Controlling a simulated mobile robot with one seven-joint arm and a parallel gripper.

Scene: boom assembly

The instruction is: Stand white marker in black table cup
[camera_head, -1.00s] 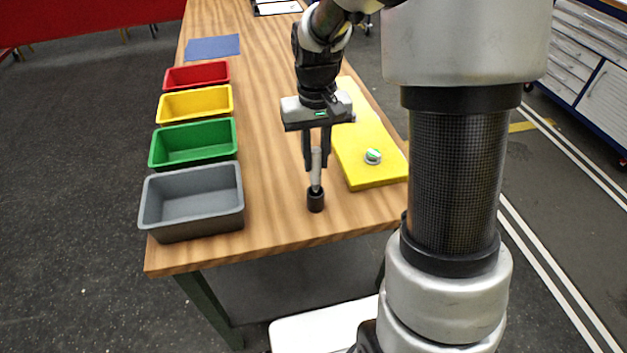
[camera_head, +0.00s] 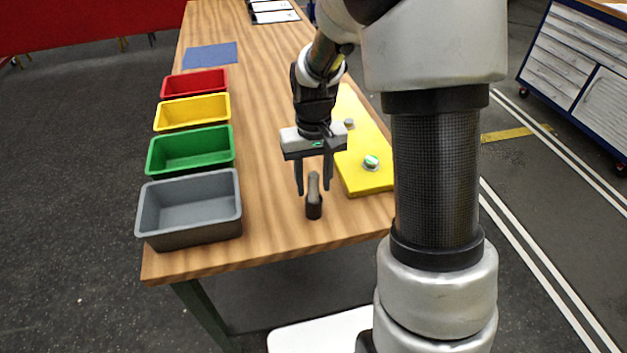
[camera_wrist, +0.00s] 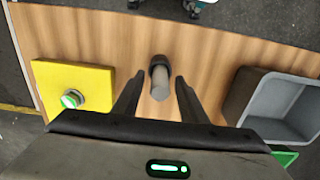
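The white marker (camera_head: 313,184), greyish in this light, stands roughly upright in the black table cup (camera_head: 314,208) near the table's front edge. Its upper part shows above the rim. In the wrist view the marker (camera_wrist: 160,86) points toward the camera from the dark cup (camera_wrist: 158,63). My gripper (camera_head: 313,190) is open, with one finger on each side of the marker and a visible gap to both. The marker's lower end is hidden in the cup.
Grey (camera_head: 228,222), green, yellow and red bins line the table's left side. A yellow board (camera_head: 358,184) with a round green-topped button (camera_head: 371,162) lies to the right of the cup. Bare wood (camera_head: 268,190) lies between the bins and the cup.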

